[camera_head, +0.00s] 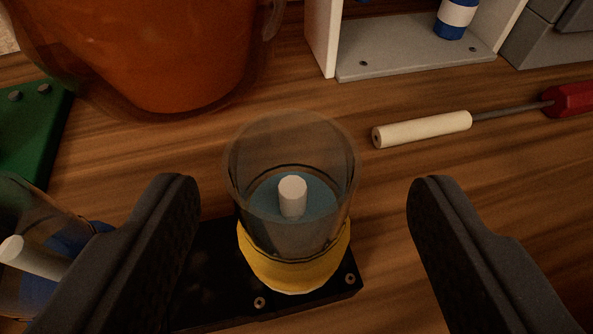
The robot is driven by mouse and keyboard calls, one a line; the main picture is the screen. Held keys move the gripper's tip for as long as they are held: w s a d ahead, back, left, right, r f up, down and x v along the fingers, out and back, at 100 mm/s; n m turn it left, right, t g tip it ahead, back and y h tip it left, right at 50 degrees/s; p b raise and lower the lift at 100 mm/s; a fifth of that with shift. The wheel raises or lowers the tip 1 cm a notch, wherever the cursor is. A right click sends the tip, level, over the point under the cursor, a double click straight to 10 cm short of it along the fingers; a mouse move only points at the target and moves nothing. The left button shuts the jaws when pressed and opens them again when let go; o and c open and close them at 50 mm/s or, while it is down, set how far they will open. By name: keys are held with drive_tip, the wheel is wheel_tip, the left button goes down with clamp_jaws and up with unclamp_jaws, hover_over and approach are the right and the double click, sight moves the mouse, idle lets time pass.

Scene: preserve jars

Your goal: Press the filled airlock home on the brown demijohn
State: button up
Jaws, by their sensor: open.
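A clear cup-shaped airlock (290,228) with bluish liquid, a white centre tube and a yellow band stands upright in the middle of the view, on a black plate (205,280). My gripper (305,195) is open, with one dark finger on each side of this airlock and a visible gap on both sides. A second clear airlock (40,230) with a white tube and blue parts is cut off at the left edge, partly behind my left finger. A large amber-brown glass vessel (185,50), perhaps the brown demijohn, stands at the top left; its top is out of view.
A white bracket or rack (415,55) with a blue-and-white item (455,18) stands at the top. A cream-handled tool (425,129) lies to the right, towards a red handle (572,98). A green board (30,130) is at the left. Wood is bare beyond the airlock.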

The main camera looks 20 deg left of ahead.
sight(295, 154)
drive_tip(key=shift+b+x, duration=0.45)
drive_tip(key=shift+x, duration=2.35)
drive_tip(key=shift+s+a, duration=0.1)
drive_tip(key=shift+s, duration=0.05)
drive_tip(key=c, duration=1.1)
